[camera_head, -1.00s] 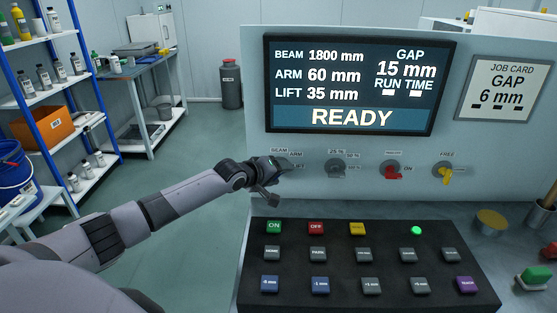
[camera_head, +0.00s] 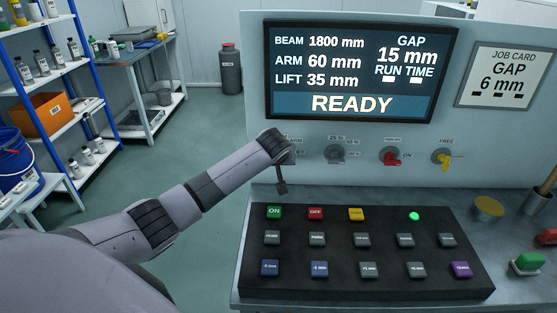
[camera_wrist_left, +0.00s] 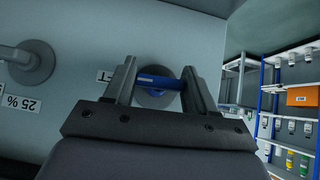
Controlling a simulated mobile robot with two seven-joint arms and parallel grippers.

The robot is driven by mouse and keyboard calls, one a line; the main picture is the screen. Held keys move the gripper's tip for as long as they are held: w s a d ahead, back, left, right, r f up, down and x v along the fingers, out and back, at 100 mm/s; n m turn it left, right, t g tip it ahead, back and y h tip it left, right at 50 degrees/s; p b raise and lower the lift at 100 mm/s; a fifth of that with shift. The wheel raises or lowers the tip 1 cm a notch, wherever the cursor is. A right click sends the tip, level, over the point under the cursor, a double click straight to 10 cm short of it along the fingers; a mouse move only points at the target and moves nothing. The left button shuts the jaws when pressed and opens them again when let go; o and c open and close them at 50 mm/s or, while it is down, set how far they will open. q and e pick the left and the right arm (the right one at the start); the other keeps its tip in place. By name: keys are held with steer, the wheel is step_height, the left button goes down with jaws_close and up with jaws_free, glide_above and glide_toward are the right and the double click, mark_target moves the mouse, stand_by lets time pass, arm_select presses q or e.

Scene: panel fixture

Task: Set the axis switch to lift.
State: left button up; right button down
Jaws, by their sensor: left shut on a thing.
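The axis switch, with a blue handle (camera_wrist_left: 158,82) on a round grey base, is on the panel (camera_wrist_left: 205,40) in the left wrist view. My left gripper (camera_wrist_left: 159,76) has one finger at each end of the blue handle and is shut on it. In the head view my left wrist covers the switch, and only part of its labels, including "ARM" (camera_head: 290,141), shows beside it. The display (camera_head: 362,70) reads BEAM 1800 mm, ARM 60 mm, LIFT 35 mm, GAP 15 mm and READY. The switch's setting cannot be told. My right gripper is not in view.
To the right are a grey knob (camera_head: 336,154), a red knob (camera_head: 391,156) and a yellow knob (camera_head: 446,157). A black keypad (camera_head: 350,292) with several buttons lies below. A job card (camera_head: 506,75) reads GAP 6 mm. Shelves (camera_head: 75,110) stand at the left.

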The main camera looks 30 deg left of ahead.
arm_select(q)
steer(key=shift+y, duration=0.4)
steer(key=o, duration=1)
steer(key=shift+c, duration=0.2)
steer(key=shift+s+r, duration=0.1)
steer(key=v, duration=0.6)
steer(key=shift+s+r, duration=0.2)
steer(key=shift+r, duration=0.15)
steer(key=shift+d+f, duration=0.1)
steer(key=shift+d, duration=0.1)
